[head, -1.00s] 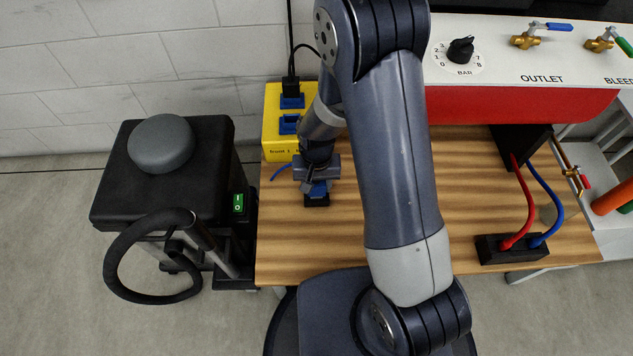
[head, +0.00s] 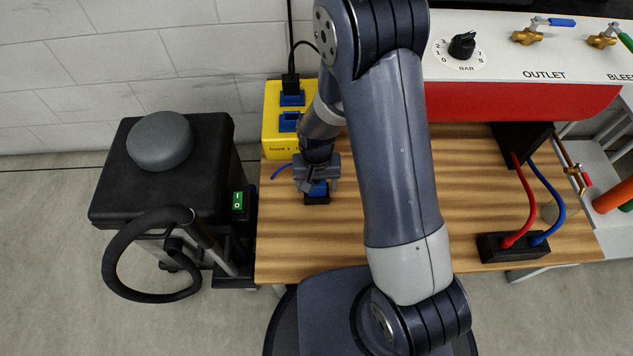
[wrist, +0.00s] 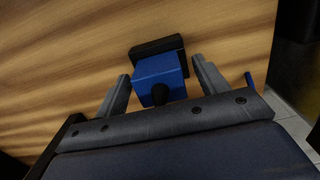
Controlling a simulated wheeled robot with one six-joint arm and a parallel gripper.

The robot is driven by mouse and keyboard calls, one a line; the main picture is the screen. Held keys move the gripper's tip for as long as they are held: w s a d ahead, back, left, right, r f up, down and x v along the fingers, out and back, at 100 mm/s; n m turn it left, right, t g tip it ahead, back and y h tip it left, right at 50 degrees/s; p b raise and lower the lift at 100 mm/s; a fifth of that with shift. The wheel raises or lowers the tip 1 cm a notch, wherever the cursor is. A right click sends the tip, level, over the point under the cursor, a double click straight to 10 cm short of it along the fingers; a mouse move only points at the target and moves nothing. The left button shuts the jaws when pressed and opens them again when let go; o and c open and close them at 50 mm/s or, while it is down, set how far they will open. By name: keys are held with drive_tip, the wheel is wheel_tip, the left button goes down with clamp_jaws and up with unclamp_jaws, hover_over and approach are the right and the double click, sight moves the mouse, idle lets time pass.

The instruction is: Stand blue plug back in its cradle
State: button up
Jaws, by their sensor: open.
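The blue plug (wrist: 158,70) is a blue block with a dark round stub facing the wrist camera. It sits at the black cradle (wrist: 157,46), which shows just beyond it; the join between them is hidden. My gripper (wrist: 160,67) is open, with one finger on each side of the plug and a visible gap on both sides. In the head view the plug (head: 318,188) shows below my gripper (head: 317,182), over the cradle (head: 317,199) on the wooden bench. A blue cable (head: 281,170) shows to the left of my gripper.
A yellow socket box (head: 271,128) with blue sockets stands behind my gripper, partly hidden by my arm. A black block (head: 512,247) with red and blue cables lies at the right of the bench (head: 420,230). A black welder cart (head: 110,195) stands on the left.

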drive_tip(key=r+p, duration=0.1)
drive_tip(key=r, duration=0.4)
drive_tip(key=r+p, duration=0.2)
drive_tip(key=r, duration=0.3)
drive_tip(key=shift+w+r, duration=0.2)
drive_tip(key=shift+r, duration=0.2)
drive_tip(key=f+b, duration=0.1)
drive_tip(key=f, duration=0.2)
drive_tip(key=f+b, duration=0.1)
drive_tip(key=f, duration=0.3)
drive_tip(key=f+b, duration=0.1)
drive_tip(key=f, duration=0.3)
drive_tip(key=shift+s, duration=0.25)
wheel_tip(320, 180, up, 2)
drive_tip(key=shift+r+p, duration=0.2)
drive_tip(key=shift+p, duration=0.7)
drive_tip(key=shift+r+p, duration=0.6)
drive_tip(key=shift+r, duration=0.25)
drive_tip(key=shift+f, duration=0.1)
